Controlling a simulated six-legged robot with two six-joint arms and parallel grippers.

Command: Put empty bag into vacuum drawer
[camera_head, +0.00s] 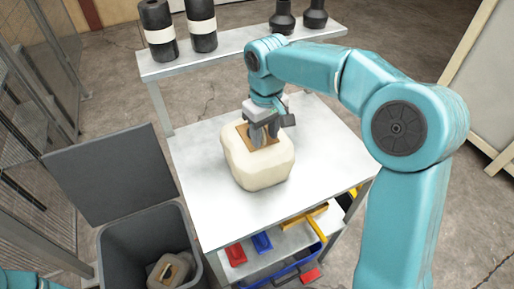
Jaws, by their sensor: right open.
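A puffy cream bag (258,170) with a brown patch on top lies on the white table (320,150). My right gripper (264,136) points down over the brown patch, its fingers at or just above it; I cannot tell whether they touch. It is open. A grey bin (150,235) with its dark lid (110,175) raised stands to the left of the table. A smaller cream item (168,270) with a brown patch lies inside it. Only a bit of my left arm shows at the bottom left corner; its gripper is out of view. No thing is clearly a vacuum drawer.
A back shelf (240,52) holds several dark cylinders, some with pale bands. Below the table, a lower shelf (270,262) holds red and blue bins and a yellow-handled tool. A wire-mesh fence (35,90) stands at left. The table's right part is bare.

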